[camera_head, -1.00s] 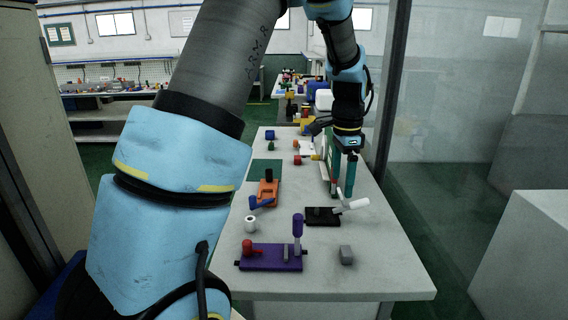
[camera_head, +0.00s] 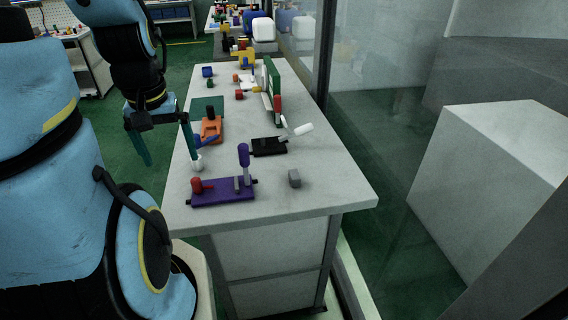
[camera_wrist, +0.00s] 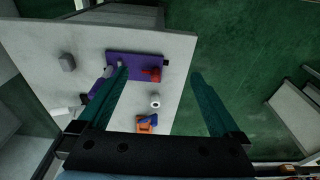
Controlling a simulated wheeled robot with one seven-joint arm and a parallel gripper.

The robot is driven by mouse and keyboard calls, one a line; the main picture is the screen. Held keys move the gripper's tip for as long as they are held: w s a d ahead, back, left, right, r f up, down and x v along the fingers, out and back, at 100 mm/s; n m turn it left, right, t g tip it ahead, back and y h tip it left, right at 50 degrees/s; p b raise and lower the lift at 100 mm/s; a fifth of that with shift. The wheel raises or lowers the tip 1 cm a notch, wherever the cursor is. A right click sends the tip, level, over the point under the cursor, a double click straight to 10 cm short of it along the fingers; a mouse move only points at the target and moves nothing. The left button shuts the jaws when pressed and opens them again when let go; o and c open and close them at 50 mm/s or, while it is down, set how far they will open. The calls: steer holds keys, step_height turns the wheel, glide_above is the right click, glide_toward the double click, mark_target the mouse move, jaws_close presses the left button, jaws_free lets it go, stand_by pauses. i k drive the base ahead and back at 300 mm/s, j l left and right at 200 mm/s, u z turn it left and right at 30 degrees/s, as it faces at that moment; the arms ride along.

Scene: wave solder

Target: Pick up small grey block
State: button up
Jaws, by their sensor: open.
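The small grey block (camera_head: 294,178) sits on the light grey table near its front right corner, right of the purple fixture. It also shows in the wrist view (camera_wrist: 68,62) at the upper left, outside the span of my fingers. My gripper (camera_head: 168,166) is open and empty at the table's left edge, well left of the block. In the wrist view, my gripper (camera_wrist: 158,85) has its two teal fingers wide apart, with the table edge and green floor between them.
The table (camera_head: 330,192) holds a purple fixture (camera_head: 222,192) with an upright handle, a black clamp (camera_head: 268,147) with a white handle, an orange fixture (camera_head: 211,130) and a white cylinder (camera_head: 197,164). A green board (camera_head: 273,90) stands farther back. The tabletop around the block is clear.

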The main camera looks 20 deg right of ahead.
mark_target(293, 176)
steer(key=i+j+z, duration=0.1)
steer(key=j+z, duration=0.65)
